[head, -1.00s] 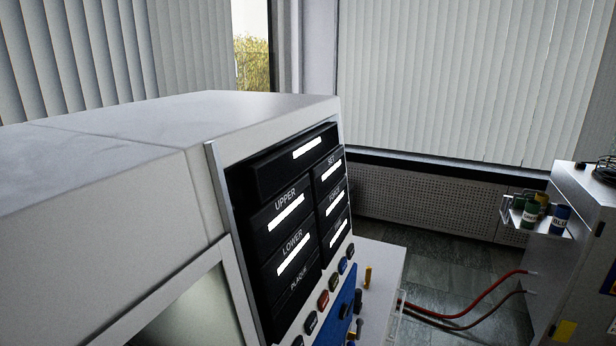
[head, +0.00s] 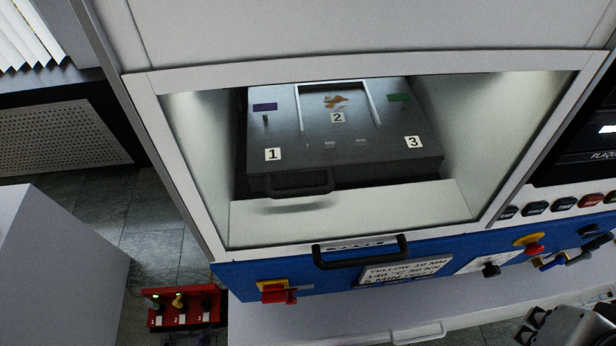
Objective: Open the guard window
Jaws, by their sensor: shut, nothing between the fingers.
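The guard window (head: 190,190) is a clear pane in a white frame on the front of the press. It is down over the press chamber. Its black bar handle (head: 360,252) is at the bottom edge, above the blue panel. Behind the pane is a grey metal block (head: 345,160) marked 1, 2 and 3, with its own dark handle (head: 300,186). My gripper (head: 530,328) shows partly at the bottom right corner, dark and cut off by the picture edge. It is well right of and apart from the window handle, shut and empty.
The blue panel (head: 232,275) carries a red-and-yellow switch (head: 277,292), a text label (head: 405,270) and several knobs at the right. A red box (head: 180,308) with numbered switches is at the lower left.

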